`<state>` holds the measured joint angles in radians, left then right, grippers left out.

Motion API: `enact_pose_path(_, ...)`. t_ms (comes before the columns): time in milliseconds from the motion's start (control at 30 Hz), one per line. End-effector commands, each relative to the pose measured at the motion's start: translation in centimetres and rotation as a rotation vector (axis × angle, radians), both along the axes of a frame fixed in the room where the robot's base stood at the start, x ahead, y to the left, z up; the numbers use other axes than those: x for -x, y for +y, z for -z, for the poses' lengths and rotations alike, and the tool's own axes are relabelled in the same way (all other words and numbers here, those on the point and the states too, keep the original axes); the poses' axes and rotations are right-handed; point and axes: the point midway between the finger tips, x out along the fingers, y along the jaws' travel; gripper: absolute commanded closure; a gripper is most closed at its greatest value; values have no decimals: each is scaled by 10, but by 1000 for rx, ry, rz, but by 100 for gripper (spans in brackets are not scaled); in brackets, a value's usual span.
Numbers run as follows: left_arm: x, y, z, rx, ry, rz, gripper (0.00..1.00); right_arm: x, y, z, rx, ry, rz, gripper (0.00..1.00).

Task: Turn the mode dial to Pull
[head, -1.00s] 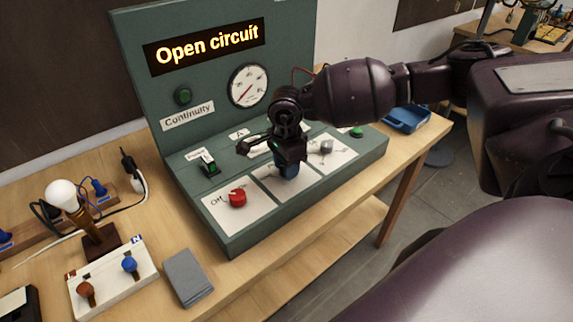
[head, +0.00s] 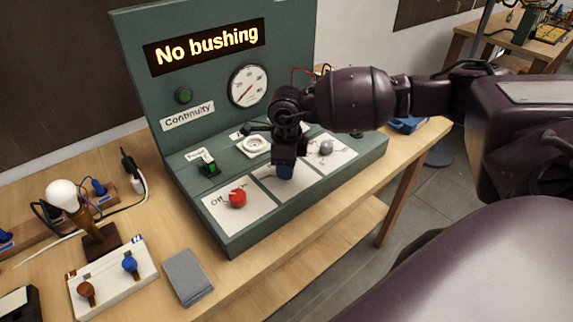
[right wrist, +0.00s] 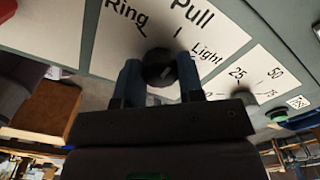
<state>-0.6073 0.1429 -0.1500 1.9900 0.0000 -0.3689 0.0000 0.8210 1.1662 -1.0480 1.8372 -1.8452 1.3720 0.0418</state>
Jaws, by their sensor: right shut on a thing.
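The green test bench (head: 215,95) has a display (head: 207,46) reading "No bushing". My right gripper (head: 285,172) is over the middle white panel on the bench's sloped front, its blue fingers pointing down. In the right wrist view, the gripper (right wrist: 160,80) is shut on the dark round mode dial (right wrist: 158,66), one finger on each side. The labels Ring, Pull and Light stand around the dial. I cannot tell for sure which label the dial points to. In the head view the gripper hides the dial. My left gripper is not in view.
A red knob (head: 237,198) sits left of the gripper and a grey knob (head: 326,148) right of it. A white round socket (head: 254,145) and a green rocker switch (head: 208,166) are behind. A lamp bulb (head: 62,195) and a grey box (head: 187,277) are at left.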

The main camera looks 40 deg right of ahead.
Motion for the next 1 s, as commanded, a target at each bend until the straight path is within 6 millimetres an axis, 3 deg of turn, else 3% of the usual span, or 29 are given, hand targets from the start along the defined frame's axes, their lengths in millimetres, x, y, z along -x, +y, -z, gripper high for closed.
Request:
enact_pose_path(567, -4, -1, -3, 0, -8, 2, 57, -1, 0, -1, 1, -4, 31, 88)
enact_pose_path(600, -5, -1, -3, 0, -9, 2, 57, -1, 0, -1, 1, -4, 31, 60)
enact_pose_path(733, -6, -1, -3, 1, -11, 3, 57, -1, 0, -1, 1, -2, 30, 40)
enact_pose_path(1000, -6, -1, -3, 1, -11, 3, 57, 0, 0, -1, 0, -1, 30, 39)
